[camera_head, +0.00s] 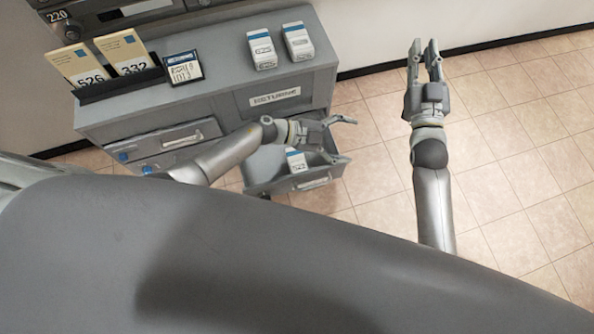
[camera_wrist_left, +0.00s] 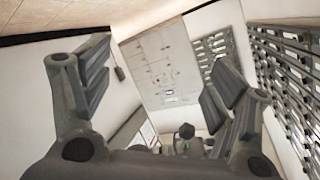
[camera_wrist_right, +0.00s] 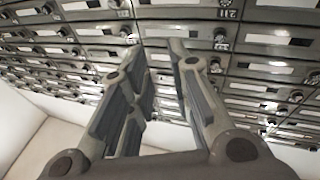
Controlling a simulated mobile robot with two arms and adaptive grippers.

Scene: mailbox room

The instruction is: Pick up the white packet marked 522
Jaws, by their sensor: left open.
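The white packet marked 522 (camera_head: 298,161), with a blue band, lies in the open drawer (camera_head: 318,184) at the cabinet's lower right. My left gripper (camera_head: 347,140) is open and empty, above the drawer, with its fingers pointing right. It hides part of the drawer, and the packet is not between its fingers. The left wrist view shows the left fingers (camera_wrist_left: 160,85) wide apart, facing the room, with no packet in sight. My right gripper (camera_head: 424,46) is raised over the floor to the right, empty, with a gap between its fingers (camera_wrist_right: 155,65).
Two other white packets (camera_head: 262,50) (camera_head: 298,42) stand on the grey cabinet top (camera_head: 225,62). A holder there has cards marked 526 (camera_head: 78,65) and 332 (camera_head: 125,52) beside a dark-framed sign (camera_head: 183,68). Mailboxes (camera_wrist_right: 270,45) fill the right wrist view. The tiled floor at right is clear.

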